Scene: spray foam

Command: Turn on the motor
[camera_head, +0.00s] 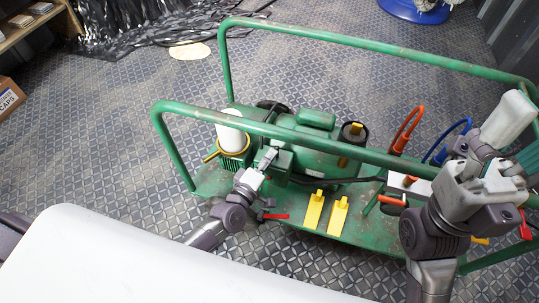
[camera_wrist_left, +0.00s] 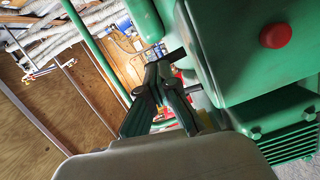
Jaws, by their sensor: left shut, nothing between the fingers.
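A green motor unit with a tank (camera_head: 318,160) sits inside a green tubular frame. A green box (camera_head: 281,160) is on the unit's left side. In the left wrist view, a round red button (camera_wrist_left: 275,36) is on the face of the green box (camera_wrist_left: 250,75). My left gripper (camera_head: 268,158) is beside that box in the head view; it also shows in the left wrist view (camera_wrist_left: 158,84), its fingers together and empty, left of and apart from the button. My right gripper (camera_head: 482,158) is over the frame's right end, close to a pale grey object (camera_head: 509,121); its fingers are not clear.
The frame's near rail (camera_head: 290,134) crosses close to my left gripper. Yellow levers (camera_head: 314,209), a red handle (camera_head: 276,216) and orange (camera_head: 406,130) and blue (camera_head: 451,141) hoses surround the unit. A white surface (camera_head: 130,262) fills the lower left.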

